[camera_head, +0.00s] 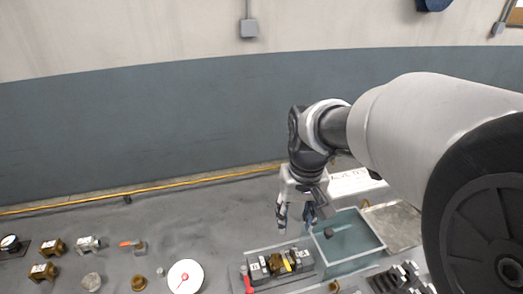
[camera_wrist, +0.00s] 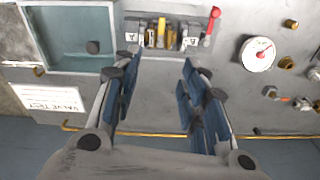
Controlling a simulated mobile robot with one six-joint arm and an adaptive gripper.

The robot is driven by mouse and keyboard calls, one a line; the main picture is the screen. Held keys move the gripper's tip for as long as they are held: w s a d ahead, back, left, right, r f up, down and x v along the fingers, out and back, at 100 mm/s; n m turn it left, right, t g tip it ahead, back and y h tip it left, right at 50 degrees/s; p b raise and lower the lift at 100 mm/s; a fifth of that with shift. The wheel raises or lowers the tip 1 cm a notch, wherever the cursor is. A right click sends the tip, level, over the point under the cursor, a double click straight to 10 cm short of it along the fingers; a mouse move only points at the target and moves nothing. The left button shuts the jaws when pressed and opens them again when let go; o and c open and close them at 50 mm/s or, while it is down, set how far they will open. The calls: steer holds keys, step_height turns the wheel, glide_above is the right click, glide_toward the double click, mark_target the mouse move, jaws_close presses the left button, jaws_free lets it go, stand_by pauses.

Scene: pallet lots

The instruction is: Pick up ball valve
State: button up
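My gripper (camera_head: 295,216) hangs above the bench, open and empty. Its two blue-padded fingers are spread wide in the wrist view (camera_wrist: 160,78). Beyond the fingertips, a brass-coloured fitting with a yellow part (camera_head: 278,263) sits between the jaws of a fixture (camera_head: 252,270); it also shows in the wrist view (camera_wrist: 161,33). A separate small metal valve with an orange handle (camera_head: 134,246) lies on the bench to the left, apart from my gripper. I cannot tell for certain which of these is the ball valve.
A teal-lined open bin (camera_head: 350,240) with a small dark object in it stands right of the fixture. A red-handled lever (camera_head: 246,279) is at the fixture's left end. A round white gauge (camera_head: 185,277) and several fittings lie left. A yellow pipe (camera_head: 150,187) runs along the wall.

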steer(key=g, duration=0.1)
glide_above(283, 252)
step_height(283, 252, down, 4)
step_height(283, 252, down, 12)
steer(key=b, duration=0.3)
steer(key=shift+a+f, duration=0.15)
step_height(283, 252, down, 5)
steer(key=b, duration=0.2)
steer(key=shift+f+b, duration=0.15)
steer(key=shift+b, duration=0.25)
steer(key=shift+c, duration=0.5)
jaws_close()
